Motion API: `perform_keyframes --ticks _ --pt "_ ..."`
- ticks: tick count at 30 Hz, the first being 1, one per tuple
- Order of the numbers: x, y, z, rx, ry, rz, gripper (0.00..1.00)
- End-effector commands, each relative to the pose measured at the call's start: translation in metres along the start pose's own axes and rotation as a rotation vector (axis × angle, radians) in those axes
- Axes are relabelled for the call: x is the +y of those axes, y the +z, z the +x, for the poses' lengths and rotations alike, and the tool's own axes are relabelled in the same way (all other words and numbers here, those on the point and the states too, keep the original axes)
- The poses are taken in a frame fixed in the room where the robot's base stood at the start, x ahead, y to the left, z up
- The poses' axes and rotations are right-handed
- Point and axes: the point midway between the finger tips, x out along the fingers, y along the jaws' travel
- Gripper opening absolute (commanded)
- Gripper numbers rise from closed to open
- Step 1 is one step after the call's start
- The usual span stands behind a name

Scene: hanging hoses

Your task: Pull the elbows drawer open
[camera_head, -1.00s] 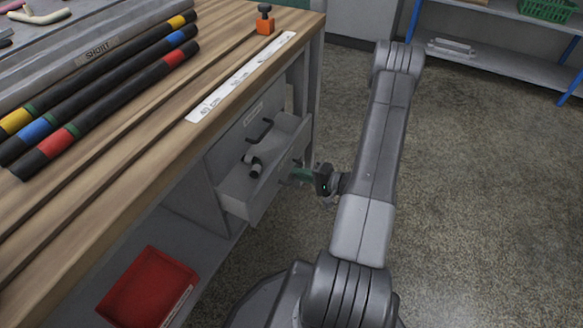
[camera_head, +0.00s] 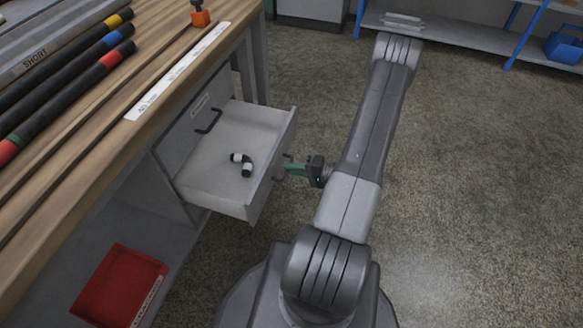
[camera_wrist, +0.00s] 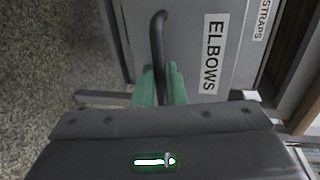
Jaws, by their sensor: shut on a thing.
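The elbows drawer (camera_head: 213,205) stands well out from the bench cabinet in the head view, with its inside floor showing. In the wrist view the drawer front (camera_wrist: 203,30) carries the label "ELBOWS" (camera_wrist: 212,54) and a dark curved handle (camera_wrist: 158,40). My gripper (camera_head: 287,167) is at the drawer front, with its green fingers (camera_wrist: 160,88) shut around the lower end of the handle. The handle part between the fingers is partly hidden.
A closed drawer with a dark handle (camera_head: 208,121) sits above the open one; the wrist view shows a "STRAPS" label (camera_wrist: 263,20). A red bin (camera_head: 120,287) is on the lower shelf. Banded hoses (camera_head: 75,88) lie on the bench top (camera_head: 100,150). The floor to the right is clear.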

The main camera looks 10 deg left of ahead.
Motion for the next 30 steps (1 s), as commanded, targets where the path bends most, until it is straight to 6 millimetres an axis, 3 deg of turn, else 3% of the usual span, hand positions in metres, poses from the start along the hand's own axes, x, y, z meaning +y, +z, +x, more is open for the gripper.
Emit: perform_keyframes --ticks 5,6,9,20,30 --pt "0.000 0.000 0.000 -0.001 0.001 0.000 0.00" --pt "0.000 0.000 0.000 -0.001 0.001 0.000 0.16" --pt "0.000 0.000 0.000 -0.001 0.001 0.000 0.32" --pt "0.000 -0.001 -0.004 0.002 0.000 0.000 0.32" --pt "-0.002 -0.001 -0.047 0.006 0.000 0.002 0.32"
